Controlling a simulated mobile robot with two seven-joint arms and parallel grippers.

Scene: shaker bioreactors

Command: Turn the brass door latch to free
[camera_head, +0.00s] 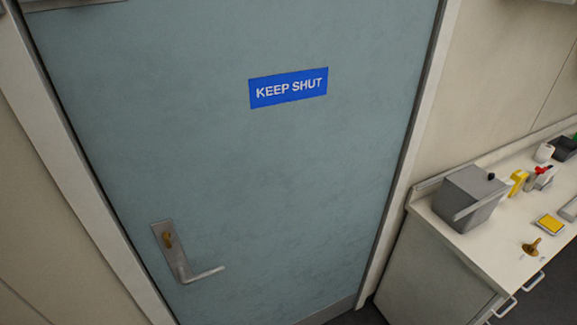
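A small brass latch (168,240) sits on the upper part of a silver lock plate (162,228) at the lower left of a blue-grey door (230,170). Below it on the same plate is a silver lever handle (203,274) that points right. The door stands closed in its frame. The latch is too small to tell its exact setting. Neither of my grippers shows in the head view.
A blue "KEEP SHUT" sign (288,88) is on the door. At the right, a counter (505,263) with drawers holds a grey box (468,197), a yellow pad (550,224), a small brass piece (531,247) and other small items. Nothing stands in front of the door.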

